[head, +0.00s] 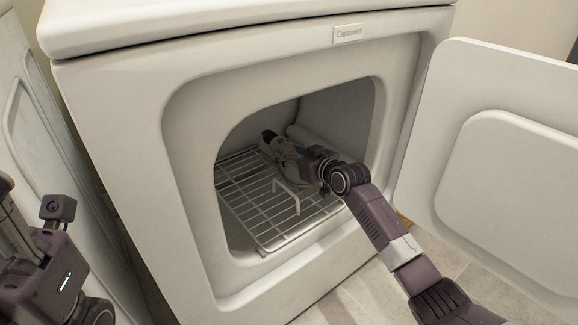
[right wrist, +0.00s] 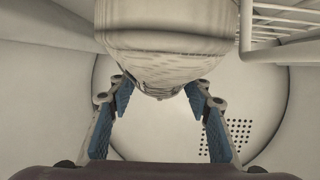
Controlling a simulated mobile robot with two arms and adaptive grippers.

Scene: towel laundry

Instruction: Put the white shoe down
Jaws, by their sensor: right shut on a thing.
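The white shoe (head: 282,152) is inside the dryer, over the wire rack (head: 237,192). It also fills the top middle of the right wrist view (right wrist: 165,45). My right gripper (head: 310,164) reaches through the dryer opening and is shut on the shoe. In the right wrist view its two blue-padded fingers (right wrist: 160,92) flank the shoe's lower end. I cannot tell whether the shoe rests on the rack or hangs just above it. Part of my left gripper (head: 18,238) shows at the lower left; its fingertips are not clear.
The white dryer (head: 195,215) stands open, its door (head: 500,165) swung out to the right. The opening's rim surrounds my right arm. The rack's left and front parts are bare. Another white appliance (head: 45,130) stands close on the left.

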